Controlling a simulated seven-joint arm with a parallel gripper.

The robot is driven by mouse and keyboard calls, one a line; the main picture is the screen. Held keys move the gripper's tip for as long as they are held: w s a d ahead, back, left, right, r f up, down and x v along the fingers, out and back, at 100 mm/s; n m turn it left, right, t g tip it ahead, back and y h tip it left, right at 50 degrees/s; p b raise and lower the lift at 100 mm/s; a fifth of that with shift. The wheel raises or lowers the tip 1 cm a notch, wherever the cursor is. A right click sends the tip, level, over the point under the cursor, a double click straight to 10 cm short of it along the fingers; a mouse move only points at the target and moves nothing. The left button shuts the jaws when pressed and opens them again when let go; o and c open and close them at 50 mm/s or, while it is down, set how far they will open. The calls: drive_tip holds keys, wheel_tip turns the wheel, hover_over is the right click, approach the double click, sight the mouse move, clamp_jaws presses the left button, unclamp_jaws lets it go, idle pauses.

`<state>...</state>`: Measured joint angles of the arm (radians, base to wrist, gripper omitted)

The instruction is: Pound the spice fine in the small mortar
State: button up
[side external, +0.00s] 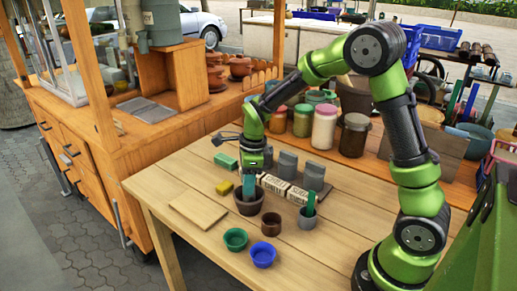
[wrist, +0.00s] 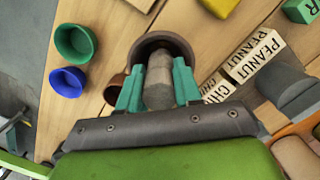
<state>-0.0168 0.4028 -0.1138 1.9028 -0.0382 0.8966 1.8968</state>
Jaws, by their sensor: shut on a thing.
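The clay mortar (side external: 249,206), a dark brown bowl, stands on the wooden table below my gripper (side external: 250,185). In the wrist view its round rim (wrist: 166,38) shows just beyond my fingertips. My gripper (wrist: 158,76), with teal fingers, is shut on a grey, rounded pestle (wrist: 158,92). The pestle points down at the mortar; its lower end looks to be inside the mouth. The spice inside cannot be made out. A smaller brown cup (side external: 271,225) stands close to the mortar, partly hidden by a finger in the wrist view.
A green bowl (side external: 235,239) and a blue bowl (side external: 262,255) stand in front. A grey cup (side external: 307,221) holds a teal piece. Lettered blocks (wrist: 256,54), a yellow block (side external: 225,188), a green block (side external: 226,161) and a wooden board (side external: 199,209) surround the mortar. Jars (side external: 324,128) stand behind.

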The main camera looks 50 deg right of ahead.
drive_tip(key=shift+f, duration=0.85)
drive_tip(key=shift+r, duration=1)
drive_tip(key=shift+f, duration=1)
drive_tip(key=shift+r, duration=1)
